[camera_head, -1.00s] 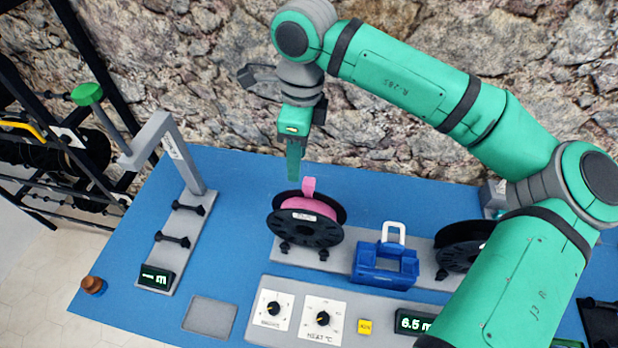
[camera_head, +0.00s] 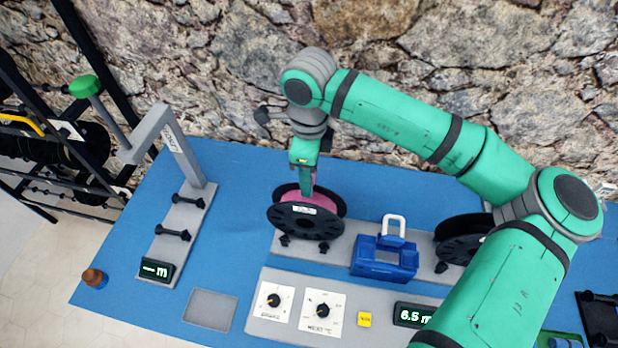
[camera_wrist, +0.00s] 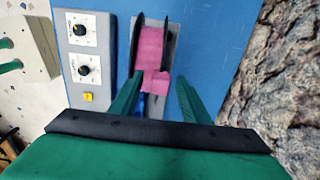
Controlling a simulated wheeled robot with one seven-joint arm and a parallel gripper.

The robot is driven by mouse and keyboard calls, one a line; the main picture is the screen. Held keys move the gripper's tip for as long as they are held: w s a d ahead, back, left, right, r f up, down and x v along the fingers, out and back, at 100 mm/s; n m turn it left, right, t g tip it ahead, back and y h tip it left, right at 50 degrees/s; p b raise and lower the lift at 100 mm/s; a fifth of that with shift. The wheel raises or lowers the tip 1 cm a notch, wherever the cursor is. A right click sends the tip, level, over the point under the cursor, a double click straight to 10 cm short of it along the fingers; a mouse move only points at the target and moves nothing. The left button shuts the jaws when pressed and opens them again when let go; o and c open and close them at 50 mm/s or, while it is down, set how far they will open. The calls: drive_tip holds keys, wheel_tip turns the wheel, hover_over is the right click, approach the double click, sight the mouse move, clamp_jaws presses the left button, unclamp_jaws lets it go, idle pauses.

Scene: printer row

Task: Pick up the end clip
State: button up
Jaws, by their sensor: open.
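The end clip (camera_wrist: 155,82) looks like a small pink tab on the rim of the pink-wound spool, seen in the wrist view. The spool (camera_head: 304,222) has black flanges and stands upright on a grey strip. My gripper (camera_head: 306,190) is over the top of this spool, pointing down. In the wrist view my gripper (camera_wrist: 159,80) is open, with one green finger on each side of the clip. I cannot tell whether either finger touches it. In the head view the fingers hide the clip.
A blue box-like part with a white loop (camera_head: 385,256) stands right of the spool, with another black spool (camera_head: 458,240) beyond. A control panel with dials (camera_head: 323,310) lies in front. A grey angled post (camera_head: 178,150) stands at left; blue table (camera_head: 240,180) is bare between.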

drive_tip(key=shift+f, duration=0.55)
clamp_jaws()
drive_tip(key=shift+r, duration=0.1)
drive_tip(key=shift+r, duration=0.55)
drive_tip(key=s+r, duration=1.1)
drive_tip(key=s, duration=0.3)
drive_tip(key=shift+d+r, duration=0.35)
drive_tip(key=shift+d, duration=0.1)
